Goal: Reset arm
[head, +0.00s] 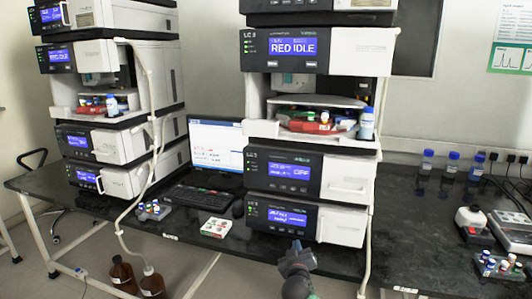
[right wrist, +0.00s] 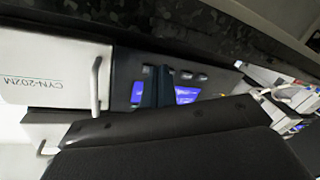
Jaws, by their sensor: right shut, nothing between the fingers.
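My right gripper (head: 297,246) shows at the bottom middle of the head view, with my arm coming up from the lower edge. It is shut and empty, in front of the lowest module of the right column stack (head: 310,185). In the right wrist view its dark fingers (right wrist: 165,82) stand together before a module front with a blue screen (right wrist: 187,95). The left column stack (head: 110,100) stands at the left of the head view. My left gripper is not in view.
Blue-capped bottles (head: 452,165) and a second vial rack (head: 500,268) are at right. Brown bottles (head: 152,282) stand below the bench.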

